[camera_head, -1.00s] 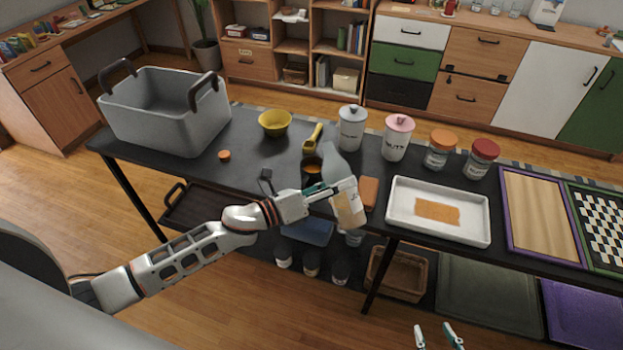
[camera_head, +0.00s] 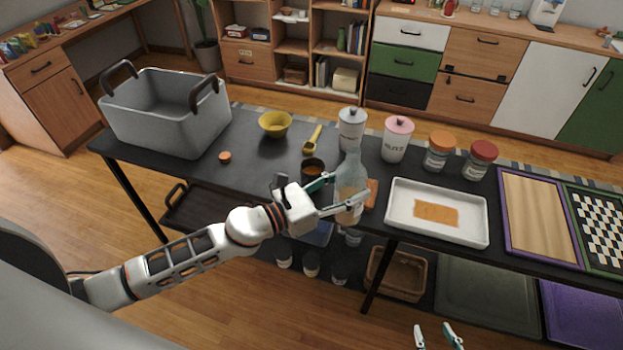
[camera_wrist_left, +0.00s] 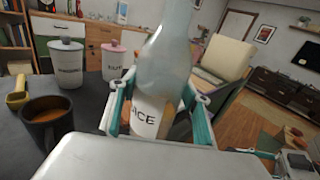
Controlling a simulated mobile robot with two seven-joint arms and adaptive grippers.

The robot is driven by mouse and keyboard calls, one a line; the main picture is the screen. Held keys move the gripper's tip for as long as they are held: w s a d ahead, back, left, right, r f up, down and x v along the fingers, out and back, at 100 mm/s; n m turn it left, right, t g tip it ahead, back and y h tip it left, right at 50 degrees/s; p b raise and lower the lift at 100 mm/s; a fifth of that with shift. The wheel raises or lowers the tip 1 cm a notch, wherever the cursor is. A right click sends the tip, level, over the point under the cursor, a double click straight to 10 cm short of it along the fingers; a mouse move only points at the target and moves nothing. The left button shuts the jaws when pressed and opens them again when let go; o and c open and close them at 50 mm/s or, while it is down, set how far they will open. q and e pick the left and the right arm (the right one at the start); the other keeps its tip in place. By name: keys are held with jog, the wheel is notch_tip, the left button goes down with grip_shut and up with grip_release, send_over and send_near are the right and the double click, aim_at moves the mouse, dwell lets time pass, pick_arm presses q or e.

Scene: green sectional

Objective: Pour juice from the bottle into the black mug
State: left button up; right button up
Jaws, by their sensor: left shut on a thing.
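The clear juice bottle (camera_head: 350,174) has a pale label and some orange juice low inside. The mug also shows in the left wrist view (camera_wrist_left: 45,132). My right gripper (camera_head: 437,336) is at the bottom edge, fingers apart and empty.
A yellow scoop (camera_head: 313,140), yellow bowl (camera_head: 275,124) and lidded canisters (camera_head: 397,140) stand behind. An orange cap (camera_head: 225,157) and grey basket (camera_head: 165,110) are at left. A white tray (camera_head: 480,230) is right of the bottle. An orange block (camera_head: 372,192) is close beside the bottle.

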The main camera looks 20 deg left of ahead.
aim_at(339, 179)
pick_arm(q)
jog(key=shift+m, duration=0.3)
jog(key=shift+r, duration=0.1)
notch_tip(339, 179, up, 2)
jog(key=shift+p, duration=1)
jog(key=shift+r+p, duration=0.35)
jog(key=shift+r, duration=0.6)
